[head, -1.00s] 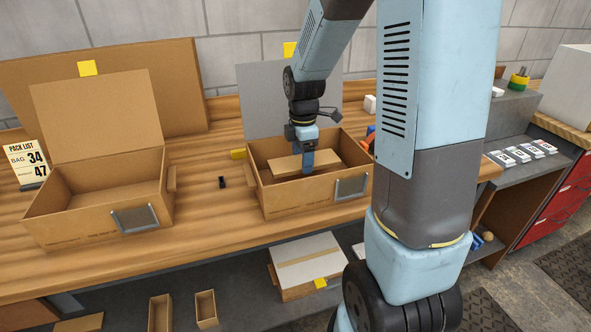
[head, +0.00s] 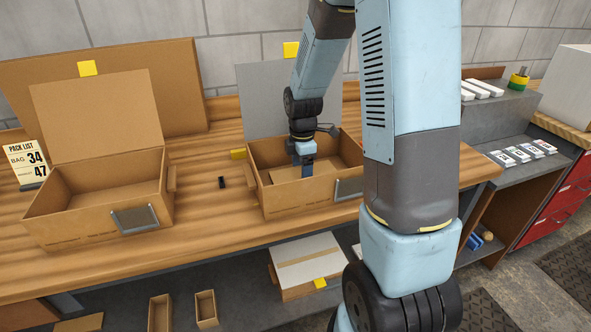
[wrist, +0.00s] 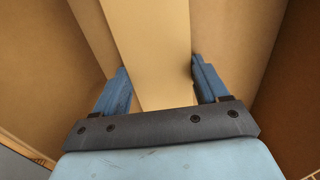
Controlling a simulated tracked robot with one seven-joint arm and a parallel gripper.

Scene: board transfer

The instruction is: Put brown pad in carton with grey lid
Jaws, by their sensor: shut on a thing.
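The brown pad (head: 286,173) is a flat tan board inside the carton with the grey lid (head: 290,197). The carton's grey lid (head: 265,95) stands raised at the back. My gripper (head: 307,174) reaches down into this carton and is shut on the pad. In the wrist view the pad (wrist: 150,50) runs between the two blue fingers (wrist: 160,85), with the carton's walls around it. The front wall hides the pad's lower part, so I cannot tell whether it touches the floor.
A second open carton (head: 100,215) with a brown lid stands at left, beside a pack list sign (head: 27,162). A small black object (head: 222,182) lies between the cartons. A closed box (head: 305,262) sits on the lower shelf. White items (head: 515,155) lie at right.

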